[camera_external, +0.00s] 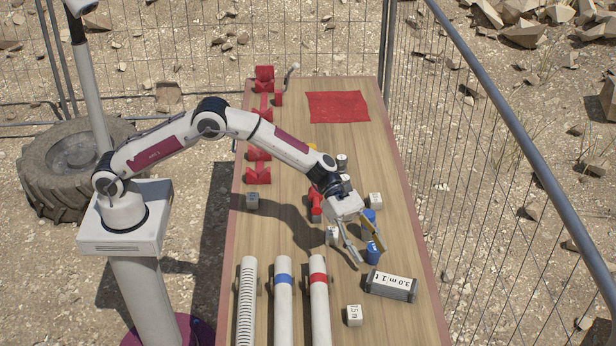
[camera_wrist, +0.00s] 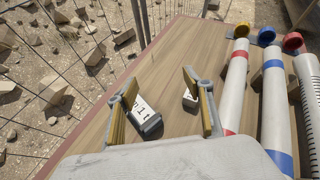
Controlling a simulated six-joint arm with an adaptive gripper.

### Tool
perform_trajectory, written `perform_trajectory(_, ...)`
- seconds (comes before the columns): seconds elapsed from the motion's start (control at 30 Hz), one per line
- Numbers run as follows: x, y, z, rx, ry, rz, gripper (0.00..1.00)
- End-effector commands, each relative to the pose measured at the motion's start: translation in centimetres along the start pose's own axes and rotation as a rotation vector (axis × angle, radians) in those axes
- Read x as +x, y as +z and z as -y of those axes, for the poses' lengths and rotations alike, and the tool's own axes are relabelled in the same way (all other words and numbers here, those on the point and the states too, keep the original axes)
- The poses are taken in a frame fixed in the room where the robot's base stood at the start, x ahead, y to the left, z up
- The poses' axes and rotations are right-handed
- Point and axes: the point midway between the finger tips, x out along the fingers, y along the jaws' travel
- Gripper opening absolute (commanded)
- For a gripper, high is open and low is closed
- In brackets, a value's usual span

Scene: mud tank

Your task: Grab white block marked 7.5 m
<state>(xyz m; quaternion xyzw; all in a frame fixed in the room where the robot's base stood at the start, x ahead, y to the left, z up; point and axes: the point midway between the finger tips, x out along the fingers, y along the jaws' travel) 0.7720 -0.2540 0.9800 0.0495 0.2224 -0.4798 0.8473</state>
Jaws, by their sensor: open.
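A white cube (camera_external: 354,315) with dark lettering sits near the front of the wooden table; the end of its marking looks like "5 m", but I cannot read it fully. In the wrist view, a white block (camera_wrist: 190,98) shows beside the right finger, its text too small to read. My gripper (camera_external: 371,256) is open and empty, pointing down over the table's right half, behind that cube in the external view. Its two fingers also show in the wrist view (camera_wrist: 160,76). Other white cubes (camera_external: 375,199) (camera_external: 332,235) stand near my wrist, their marks unreadable.
A grey block marked "3.0 m 1 t" (camera_external: 390,285) lies right of the cube. White tubes with blue (camera_external: 284,300) and red (camera_external: 319,300) bands lie left. A wire fence runs along the right.

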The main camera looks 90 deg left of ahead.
Motion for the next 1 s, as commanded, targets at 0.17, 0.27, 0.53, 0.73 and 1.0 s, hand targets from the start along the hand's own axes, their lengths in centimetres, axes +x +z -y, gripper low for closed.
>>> perform_trajectory(0.17, 2.5, -4.9, 1.9, 0.144, -0.134, -0.048, 0.52)
perform_trajectory(0.27, 3.3, -7.1, 2.9, 0.207, -0.196, -0.065, 0.52)
perform_trajectory(0.53, 4.0, -9.7, 4.1, 0.284, -0.274, -0.081, 0.52)
perform_trajectory(0.73, 4.0, -9.7, 4.2, 0.286, -0.275, -0.081, 0.52)
perform_trajectory(1.0, 4.8, -9.8, 4.3, 0.284, -0.274, -0.081, 0.52)
